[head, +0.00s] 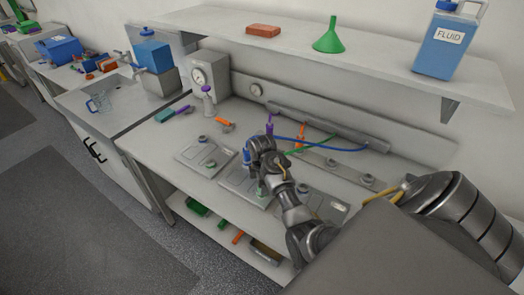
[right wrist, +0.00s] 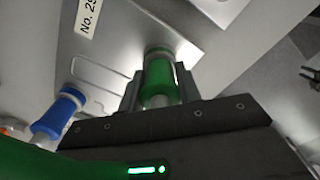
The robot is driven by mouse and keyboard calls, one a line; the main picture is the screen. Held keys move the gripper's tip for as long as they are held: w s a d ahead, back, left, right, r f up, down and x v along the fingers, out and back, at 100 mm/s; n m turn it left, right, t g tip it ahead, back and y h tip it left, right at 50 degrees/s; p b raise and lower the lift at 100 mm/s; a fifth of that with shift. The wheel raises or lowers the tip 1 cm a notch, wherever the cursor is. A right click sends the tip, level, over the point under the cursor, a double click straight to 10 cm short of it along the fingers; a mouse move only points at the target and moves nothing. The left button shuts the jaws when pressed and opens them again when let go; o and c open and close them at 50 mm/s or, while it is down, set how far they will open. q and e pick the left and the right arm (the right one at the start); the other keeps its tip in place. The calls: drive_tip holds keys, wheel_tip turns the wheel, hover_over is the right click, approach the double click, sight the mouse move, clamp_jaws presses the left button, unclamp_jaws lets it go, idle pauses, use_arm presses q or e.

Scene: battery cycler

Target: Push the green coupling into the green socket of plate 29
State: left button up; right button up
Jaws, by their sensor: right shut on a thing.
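My right gripper (right wrist: 160,88) is shut on the green coupling (right wrist: 160,76), which sits upright between its two fingers in the right wrist view. The coupling's far end meets a pale green-white ring, the green socket (right wrist: 157,51), on the plate labelled No. 29 (right wrist: 105,55). I cannot tell how deep the coupling sits in it. In the head view my right gripper (head: 262,188) points down at the middle plate (head: 236,178), and the wrist hides most of the coupling. My left gripper is not in view.
A blue coupling (right wrist: 56,113) stands in the same plate, left of my fingers. A green hose (right wrist: 60,164) crosses close below. Another plate (head: 192,153) lies to the left on the bench. Blue and green hoses run to the back rail (head: 345,133). A shelf (head: 375,60) overhangs the bench.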

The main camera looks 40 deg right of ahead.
drive_tip(key=o, duration=1.7)
